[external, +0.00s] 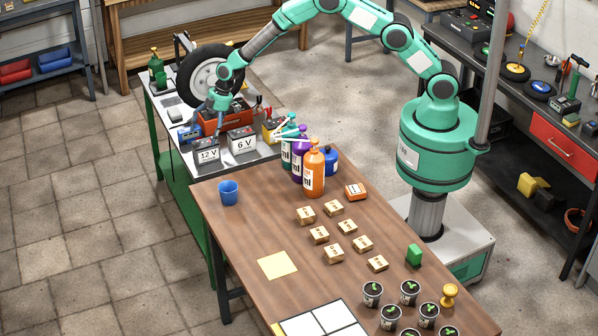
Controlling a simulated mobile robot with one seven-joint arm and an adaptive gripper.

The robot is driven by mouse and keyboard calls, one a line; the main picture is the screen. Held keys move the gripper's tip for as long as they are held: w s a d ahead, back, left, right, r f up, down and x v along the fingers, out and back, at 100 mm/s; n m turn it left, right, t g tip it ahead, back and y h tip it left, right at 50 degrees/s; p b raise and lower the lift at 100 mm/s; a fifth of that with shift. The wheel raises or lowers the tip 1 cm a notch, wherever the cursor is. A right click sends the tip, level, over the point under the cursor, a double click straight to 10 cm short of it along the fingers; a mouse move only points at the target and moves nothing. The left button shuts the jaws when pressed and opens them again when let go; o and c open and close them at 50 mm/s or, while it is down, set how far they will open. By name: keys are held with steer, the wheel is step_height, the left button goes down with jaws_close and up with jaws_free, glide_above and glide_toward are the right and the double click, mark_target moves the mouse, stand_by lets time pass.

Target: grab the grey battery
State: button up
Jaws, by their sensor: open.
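Two box-shaped batteries stand side by side on the far workbench in the external view. The 12 V battery (206,152) has a light label and a dark top. The 6 V battery (242,142), just to its right, is pale grey-white on its front. At this size I cannot tell for sure which one counts as the grey battery. My gripper (218,128) is open and points down, just above and behind the batteries, near the gap between them. Its fingertips are small and partly lost against the red toolbox behind.
A red toolbox (225,116) and a wheel (203,70) stand close behind the batteries. A blue battery-like box (188,134) is to the left and a yellow one (271,128) to the right.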

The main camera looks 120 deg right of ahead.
mark_target(204, 141)
steer(key=shift+f, duration=0.1)
stand_by(0.3)
steer(key=shift+b+x, duration=0.65)
steer(key=shift+x, duration=1.9)
steer(key=shift+w, duration=0.1)
steer(key=c, duration=1.9)
steer(key=shift+d+r, duration=0.1)
steer(key=shift+r, duration=0.1)
steer(key=shift+c, duration=0.7)
steer(key=shift+w+r, duration=0.1)
steer(key=shift+r, duration=0.05)
steer(key=shift+r+p, duration=1)
steer(key=shift+r, duration=3.85)
